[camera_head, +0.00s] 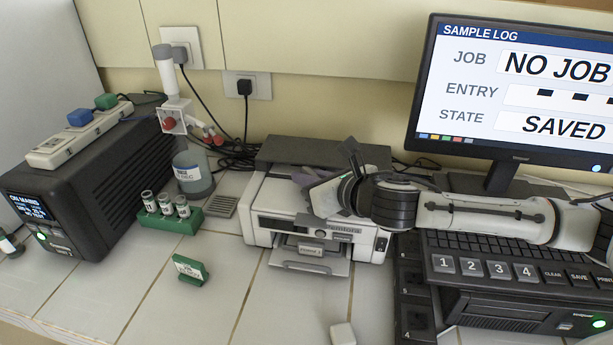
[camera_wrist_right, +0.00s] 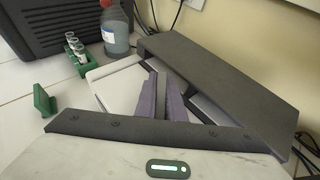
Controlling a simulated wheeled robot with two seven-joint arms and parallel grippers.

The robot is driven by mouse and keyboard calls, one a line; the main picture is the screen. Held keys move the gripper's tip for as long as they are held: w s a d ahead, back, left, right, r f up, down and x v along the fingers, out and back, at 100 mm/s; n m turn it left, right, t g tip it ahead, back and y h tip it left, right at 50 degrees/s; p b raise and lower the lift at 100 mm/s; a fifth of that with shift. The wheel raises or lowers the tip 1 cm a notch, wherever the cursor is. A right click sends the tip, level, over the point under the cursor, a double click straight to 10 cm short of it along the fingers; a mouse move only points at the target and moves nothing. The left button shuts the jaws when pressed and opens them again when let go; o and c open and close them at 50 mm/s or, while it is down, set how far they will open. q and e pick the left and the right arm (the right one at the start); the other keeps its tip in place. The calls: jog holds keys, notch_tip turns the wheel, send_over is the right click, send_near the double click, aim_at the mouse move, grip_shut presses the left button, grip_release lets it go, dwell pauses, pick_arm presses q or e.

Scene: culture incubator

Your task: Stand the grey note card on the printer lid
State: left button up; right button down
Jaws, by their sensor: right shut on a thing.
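The printer (camera_head: 262,212) is white and stands mid-counter in the head view. Its pale top (camera_wrist_right: 116,88) shows in the right wrist view. My right gripper (camera_head: 303,177) is over the printer top, its arm coming in from the right. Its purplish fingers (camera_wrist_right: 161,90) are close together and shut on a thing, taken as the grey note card. My left gripper is not in view.
A dark grey slab (camera_head: 350,152) lies behind the printer top. A green card stand (camera_head: 191,270) is on the tiles front left. A green vial rack (camera_head: 172,220) and a bottle (camera_head: 193,178) stand left of the printer. The monitor (camera_head: 424,92) is right. Front tiles are mostly clear.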

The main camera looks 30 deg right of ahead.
jog(key=shift+f, duration=0.1)
jog(key=c, duration=1.8)
grip_release()
jog(key=shift+c, duration=0.2)
jog(key=v, duration=1.2)
jog(key=shift+b, duration=0.35)
jog(key=shift+s, duration=0.1)
